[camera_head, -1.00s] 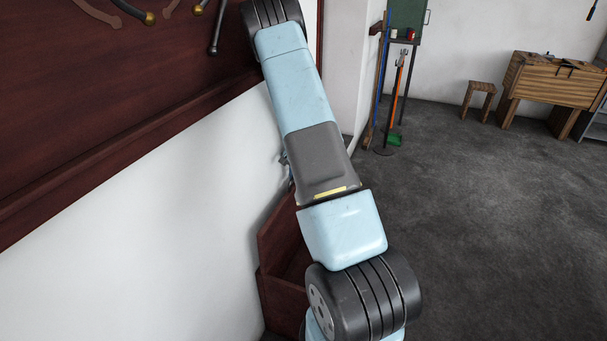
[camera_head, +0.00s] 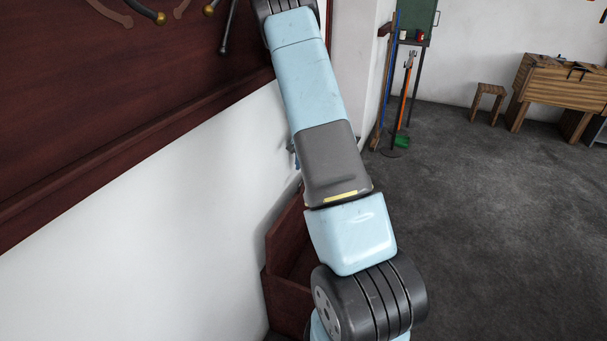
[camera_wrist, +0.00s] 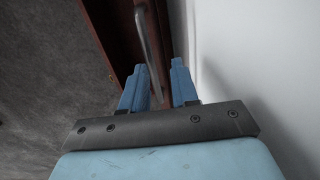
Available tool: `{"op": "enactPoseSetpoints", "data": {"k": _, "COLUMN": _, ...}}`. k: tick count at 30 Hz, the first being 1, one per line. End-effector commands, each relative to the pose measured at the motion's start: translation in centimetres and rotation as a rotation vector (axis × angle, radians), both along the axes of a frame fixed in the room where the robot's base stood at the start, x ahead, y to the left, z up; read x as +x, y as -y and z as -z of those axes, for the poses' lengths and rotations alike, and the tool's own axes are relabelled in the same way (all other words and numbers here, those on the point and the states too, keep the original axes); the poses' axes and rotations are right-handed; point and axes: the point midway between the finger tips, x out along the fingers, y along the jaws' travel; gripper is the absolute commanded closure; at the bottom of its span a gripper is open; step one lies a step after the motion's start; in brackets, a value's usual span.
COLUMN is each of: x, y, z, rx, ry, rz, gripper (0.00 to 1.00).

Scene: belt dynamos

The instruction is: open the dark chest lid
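The dark red-brown chest (camera_head: 289,299) stands against the white wall in the head view, partly hidden behind my arm. Its wood also shows at the top of the wrist view (camera_wrist: 107,32). I cannot clearly tell the lid's position. In the wrist view a grey metal bar handle (camera_wrist: 149,42) runs down from the top edge toward my gripper (camera_wrist: 158,80). My two blue fingers stand apart, with the lower end of the handle between them. A gap shows beside the handle; contact is unclear. The head view mostly hides my gripper behind the arm.
The white wall (camera_head: 150,240) is close on the chest's left, with a dark wooden panel (camera_head: 120,90) above. A stand with long-handled tools (camera_head: 402,100), a stool (camera_head: 487,102) and a wooden bench (camera_head: 560,85) are farther back. The grey floor (camera_head: 490,220) is clear on the right.

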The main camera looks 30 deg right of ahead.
Motion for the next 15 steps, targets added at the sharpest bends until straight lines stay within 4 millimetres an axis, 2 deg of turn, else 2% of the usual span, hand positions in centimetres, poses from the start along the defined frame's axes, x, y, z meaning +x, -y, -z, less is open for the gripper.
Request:
{"op": "enactPoseSetpoints", "data": {"k": 6, "x": -0.2, "y": 0.2, "z": -4.4, "rx": -0.001, "ry": 0.003, "rz": -0.001, "gripper": 0.71}}
{"op": "enactPoseSetpoints", "data": {"k": 10, "x": -0.3, "y": 0.3, "z": -6.4, "rx": 0.000, "ry": 0.003, "rz": 0.001, "gripper": 0.71}}
{"op": "enactPoseSetpoints", "data": {"k": 15, "x": -0.4, "y": 0.4, "z": -8.0, "rx": 0.000, "ry": 0.001, "rz": 0.000, "gripper": 0.71}}
